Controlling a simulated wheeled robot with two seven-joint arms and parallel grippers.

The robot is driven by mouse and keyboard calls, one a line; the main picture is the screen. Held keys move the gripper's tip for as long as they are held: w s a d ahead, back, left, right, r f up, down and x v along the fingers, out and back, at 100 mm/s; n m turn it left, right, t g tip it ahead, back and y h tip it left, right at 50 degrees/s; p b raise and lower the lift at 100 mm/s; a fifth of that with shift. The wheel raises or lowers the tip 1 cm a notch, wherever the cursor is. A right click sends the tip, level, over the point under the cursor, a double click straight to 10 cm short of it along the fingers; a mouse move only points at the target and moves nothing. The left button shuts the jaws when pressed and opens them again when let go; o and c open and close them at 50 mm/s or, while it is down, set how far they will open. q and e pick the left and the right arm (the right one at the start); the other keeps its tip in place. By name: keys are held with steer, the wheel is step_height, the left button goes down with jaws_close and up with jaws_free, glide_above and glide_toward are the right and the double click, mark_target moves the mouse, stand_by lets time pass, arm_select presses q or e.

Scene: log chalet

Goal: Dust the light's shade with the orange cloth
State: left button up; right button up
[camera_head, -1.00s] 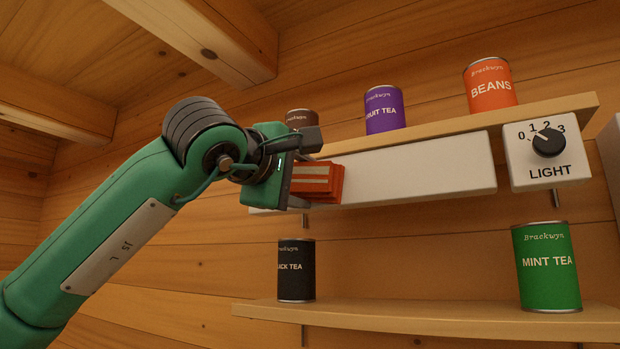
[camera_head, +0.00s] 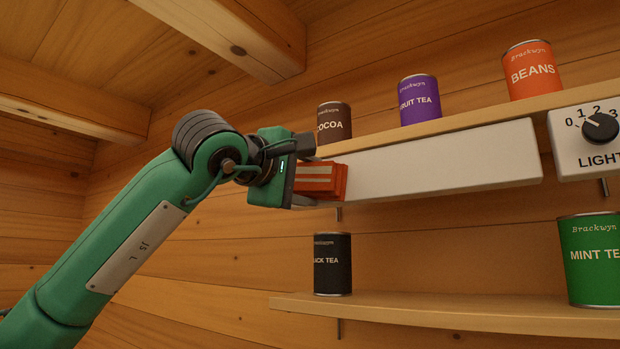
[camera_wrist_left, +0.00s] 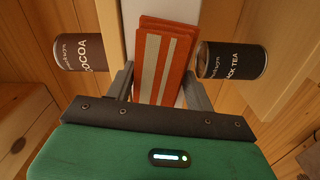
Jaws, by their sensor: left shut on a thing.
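The light's shade (camera_head: 445,163) is a long white box under the upper shelf. The orange cloth (camera_head: 322,178), folded in layers with pale stripes, lies against the left part of the shade's front, as far as I can tell. My left gripper (camera_head: 308,184) is shut on the cloth and hides the shade's left end. In the left wrist view the cloth (camera_wrist_left: 165,62) sits between the two fingers (camera_wrist_left: 158,88), and a strip of the shade (camera_wrist_left: 142,50) shows beside it. My right gripper is not in view.
The upper shelf (camera_head: 475,117) holds cocoa (camera_head: 335,122), fruit tea (camera_head: 419,99) and beans (camera_head: 532,70) cans. A light dial box (camera_head: 590,140) is right of the shade. The lower shelf (camera_head: 430,308) holds black tea (camera_head: 333,264) and mint tea (camera_head: 592,260) cans.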

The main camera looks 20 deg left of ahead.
mark_target(305, 179)
arm_select(q)
steer(key=shift+s, duration=0.15)
steer(key=shift+s+a+b, duration=0.2)
steer(key=shift+s+b, duration=0.2)
steer(key=shift+s, duration=0.25)
steer(key=shift+b+v, duration=0.5)
steer(key=shift+v, duration=1.75)
steer(key=v, duration=0.3)
steer(key=shift+r+b, duration=0.1)
steer(key=shift+b, duration=0.3)
steer(key=shift+w+d, duration=0.1)
